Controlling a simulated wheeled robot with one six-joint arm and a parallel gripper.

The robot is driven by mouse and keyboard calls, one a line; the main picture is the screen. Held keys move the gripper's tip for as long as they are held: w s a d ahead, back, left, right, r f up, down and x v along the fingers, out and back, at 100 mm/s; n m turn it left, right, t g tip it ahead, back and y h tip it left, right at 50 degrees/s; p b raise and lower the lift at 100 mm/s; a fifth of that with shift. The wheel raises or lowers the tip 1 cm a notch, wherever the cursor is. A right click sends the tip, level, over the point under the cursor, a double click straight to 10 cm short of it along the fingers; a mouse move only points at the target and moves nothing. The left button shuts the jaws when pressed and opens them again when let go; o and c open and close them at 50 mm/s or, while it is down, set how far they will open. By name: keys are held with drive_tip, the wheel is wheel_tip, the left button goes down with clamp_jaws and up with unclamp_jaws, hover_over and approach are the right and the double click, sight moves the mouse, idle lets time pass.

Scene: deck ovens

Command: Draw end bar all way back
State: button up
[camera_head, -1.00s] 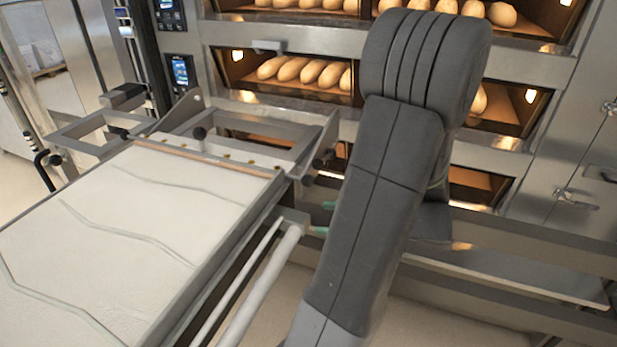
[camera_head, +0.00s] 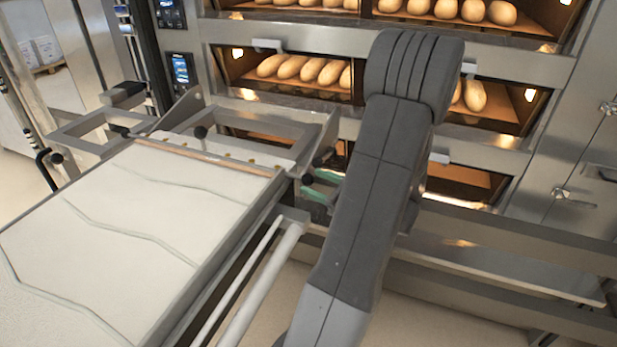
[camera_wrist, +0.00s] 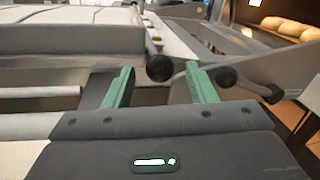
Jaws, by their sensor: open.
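The loader's canvas deck (camera_head: 110,235) lies at the left with a thin brown-edged bar (camera_head: 205,158) across its oven-side end. I take this to be the end bar, but cannot be sure. Black round knobs stick out by its right end; one knob (camera_head: 307,180) is nearest my gripper. My gripper's green fingers (camera_head: 320,189) show beside that knob, partly hidden by my arm. In the wrist view, my open gripper (camera_wrist: 160,82) has a black knob (camera_wrist: 160,68) between and just beyond its fingertips. The gripper is empty; contact with the knob cannot be told.
A deck oven (camera_head: 300,105) with several loaves stands behind. A second black knob (camera_wrist: 226,75) and a metal side plate (camera_wrist: 252,60) are right of the fingers. Pale rails (camera_head: 262,285) run along the loader's right side. A metal ledge (camera_head: 500,268) lies at right.

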drive_tip(key=shift+x, duration=1.5)
clamp_jaws()
